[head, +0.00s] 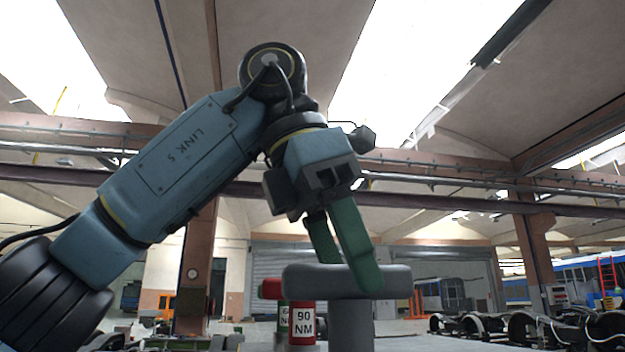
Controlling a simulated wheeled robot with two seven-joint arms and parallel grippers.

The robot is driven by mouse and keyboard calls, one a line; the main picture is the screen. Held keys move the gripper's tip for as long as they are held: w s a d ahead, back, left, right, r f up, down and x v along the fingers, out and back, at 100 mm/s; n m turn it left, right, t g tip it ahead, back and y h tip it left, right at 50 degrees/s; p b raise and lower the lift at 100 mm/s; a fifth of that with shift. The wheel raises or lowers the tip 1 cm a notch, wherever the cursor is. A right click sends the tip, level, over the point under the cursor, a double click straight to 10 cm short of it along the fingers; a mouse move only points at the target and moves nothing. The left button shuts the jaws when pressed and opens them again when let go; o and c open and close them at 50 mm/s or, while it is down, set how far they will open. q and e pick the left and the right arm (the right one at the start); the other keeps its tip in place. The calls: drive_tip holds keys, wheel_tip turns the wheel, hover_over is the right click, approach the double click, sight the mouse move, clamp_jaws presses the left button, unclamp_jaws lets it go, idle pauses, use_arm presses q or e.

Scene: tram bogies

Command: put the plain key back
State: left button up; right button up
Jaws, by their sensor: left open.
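A plain grey T-shaped key (349,318) stands upright in the lower middle of the head view, its thick crossbar on top and no label showing. Its lower end is cut off by the picture edge. My left gripper (348,268) reaches down over the crossbar with its two green fingers. One finger passes in front of the bar and the other goes down behind it. The jaws are open, and I cannot tell whether either finger touches the bar. My right gripper is not in view.
Bogies with wheels (525,328) stand far off at the right. What carries the keys is out of view.

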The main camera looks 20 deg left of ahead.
use_arm(q)
drive_tip(key=shift+v, duration=3.8)
drive_tip(key=shift+s+a+r, duration=0.2)
drive_tip(key=shift+r, duration=0.3)
